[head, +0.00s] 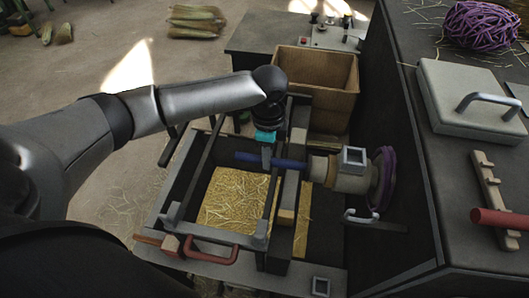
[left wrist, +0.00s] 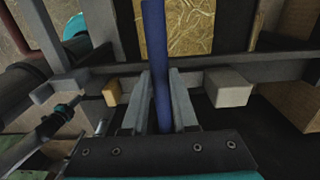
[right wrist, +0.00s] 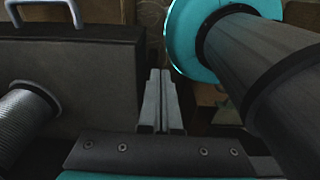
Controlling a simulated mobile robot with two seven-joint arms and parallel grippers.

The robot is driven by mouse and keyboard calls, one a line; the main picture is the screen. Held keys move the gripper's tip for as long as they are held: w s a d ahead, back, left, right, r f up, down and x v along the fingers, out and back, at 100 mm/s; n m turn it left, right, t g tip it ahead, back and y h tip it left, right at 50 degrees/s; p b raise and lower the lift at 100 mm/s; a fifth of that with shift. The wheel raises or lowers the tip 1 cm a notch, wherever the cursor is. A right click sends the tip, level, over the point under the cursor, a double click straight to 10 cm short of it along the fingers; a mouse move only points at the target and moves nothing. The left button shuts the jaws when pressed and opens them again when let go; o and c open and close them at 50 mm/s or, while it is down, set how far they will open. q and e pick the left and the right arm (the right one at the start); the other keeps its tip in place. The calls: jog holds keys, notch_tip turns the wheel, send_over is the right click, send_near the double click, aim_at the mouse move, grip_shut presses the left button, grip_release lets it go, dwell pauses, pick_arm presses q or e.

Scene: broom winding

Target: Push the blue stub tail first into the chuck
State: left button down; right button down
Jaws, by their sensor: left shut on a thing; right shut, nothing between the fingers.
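The blue stub (head: 285,164) is a thin dark-blue rod lying roughly level across the frame in the head view. My left gripper (head: 267,157) comes down from above and is shut on it. In the left wrist view the blue stub (left wrist: 155,40) runs between the two grey fingers. The chuck (head: 319,168) is a pale cylinder at the rod's right end, in line with it. The rod's right end meets the chuck's mouth; I cannot tell whether it is inside. My right gripper (right wrist: 160,90) is shut and empty in the right wrist view, outside the head view.
A tray of straw (head: 232,200) lies below the rod, within dark frame bars. A brown open box (head: 315,75) stands behind. A purple ring (head: 383,180) sits right of the chuck.

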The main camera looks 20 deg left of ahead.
pick_arm(q)
jog(key=shift+d, duration=0.1)
dwell(0.3)
jog(key=c, duration=0.6)
grip_release()
notch_tip(320, 180, up, 15)
jog(key=p, duration=0.1)
jog(key=shift+r, duration=0.15)
